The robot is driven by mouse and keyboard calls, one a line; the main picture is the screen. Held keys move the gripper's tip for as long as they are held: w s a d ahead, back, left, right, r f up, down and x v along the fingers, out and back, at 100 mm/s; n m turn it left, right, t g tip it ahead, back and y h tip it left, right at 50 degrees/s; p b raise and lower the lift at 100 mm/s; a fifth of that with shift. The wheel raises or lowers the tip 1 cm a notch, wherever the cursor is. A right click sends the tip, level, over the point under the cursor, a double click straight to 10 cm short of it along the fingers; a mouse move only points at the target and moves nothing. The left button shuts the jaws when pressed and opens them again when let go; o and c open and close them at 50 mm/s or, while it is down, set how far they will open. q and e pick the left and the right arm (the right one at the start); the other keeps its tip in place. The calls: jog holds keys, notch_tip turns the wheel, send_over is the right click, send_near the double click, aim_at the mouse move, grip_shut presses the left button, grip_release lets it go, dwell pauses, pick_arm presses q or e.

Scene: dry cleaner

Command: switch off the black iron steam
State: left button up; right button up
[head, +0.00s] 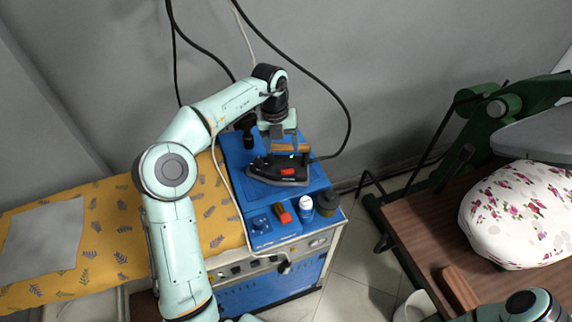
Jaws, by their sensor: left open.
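The black iron (265,169) rests on the blue top of the steam unit (320,172). It has a brown wooden handle (303,148), a red switch (288,171) on its side and a small green spot near the handle. My left gripper (283,138) is open, just above and behind the handle, pointing down. I cannot tell whether its fingers touch the handle. My right arm shows only as a piece at the bottom right; its gripper is out of view.
A white bottle (306,205), a dark jar (327,203) and a red block (282,213) stand at the unit's front. Black cables hang behind. An ironing board with yellow patterned cloth (100,215) lies left, a brown table (415,215) with a floral press pad right.

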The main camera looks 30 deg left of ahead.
aim_at(287, 172)
pick_arm(q)
jog(key=f, duration=0.7)
jog(key=d+f, duration=0.1)
jog(key=f, duration=0.2)
jog(key=shift+w+f, duration=0.35)
jog(key=shift+w, duration=0.05)
